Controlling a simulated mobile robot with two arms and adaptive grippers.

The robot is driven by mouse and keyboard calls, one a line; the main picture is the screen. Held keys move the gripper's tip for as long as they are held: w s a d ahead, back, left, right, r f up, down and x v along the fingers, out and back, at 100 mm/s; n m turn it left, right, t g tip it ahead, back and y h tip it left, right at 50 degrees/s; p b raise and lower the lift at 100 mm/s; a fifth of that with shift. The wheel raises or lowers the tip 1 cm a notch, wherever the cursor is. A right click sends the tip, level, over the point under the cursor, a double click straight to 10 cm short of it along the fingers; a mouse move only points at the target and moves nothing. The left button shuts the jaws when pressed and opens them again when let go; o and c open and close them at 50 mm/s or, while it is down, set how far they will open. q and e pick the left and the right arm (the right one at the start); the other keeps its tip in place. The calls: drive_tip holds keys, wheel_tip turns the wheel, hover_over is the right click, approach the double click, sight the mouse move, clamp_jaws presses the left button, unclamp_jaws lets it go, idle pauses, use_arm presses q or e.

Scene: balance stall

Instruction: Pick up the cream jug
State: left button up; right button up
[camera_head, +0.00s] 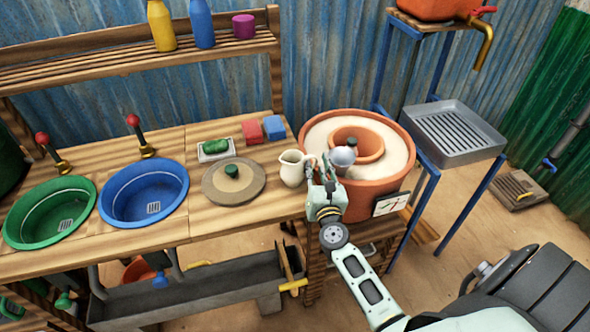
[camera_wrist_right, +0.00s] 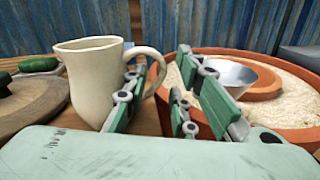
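The cream jug (camera_head: 292,168) stands upright on the wooden counter near its right end, with its handle towards the right. My right gripper (camera_head: 325,167) is just right of the jug, low at handle height. In the right wrist view the jug (camera_wrist_right: 92,80) is at the left, and my right gripper (camera_wrist_right: 165,72) has its fingers spread apart. The left finger overlaps the handle loop in the picture; I cannot tell whether it touches. Nothing is clamped between the fingers. My left gripper is not in view.
A terracotta tub (camera_head: 385,187) of pale grain with a metal bowl (camera_head: 342,157) stands close right of my gripper. A round wooden lid (camera_head: 222,192) lies left of the jug. Red (camera_head: 252,131) and blue (camera_head: 274,128) blocks sit behind it. Blue (camera_head: 120,198) and green (camera_head: 30,225) basins are farther left.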

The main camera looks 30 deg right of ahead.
drive_tip(key=shift+c, duration=0.2)
clamp_jaws()
drive_tip(key=shift+s, duration=0.15)
drive_tip(key=shift+r, duration=0.15)
idle(0.3)
drive_tip(key=shift+r+p, duration=0.45)
wheel_tip(320, 180, up, 3)
drive_tip(key=shift+r+p, duration=0.1)
drive_tip(key=shift+p, duration=0.85)
drive_tip(key=s+d+r+p, duration=0.5)
drive_tip(key=s+d+r, duration=0.1)
drive_tip(key=s, duration=0.3)
drive_tip(key=shift+d+r, duration=0.4)
drive_tip(key=shift+d, duration=0.05)
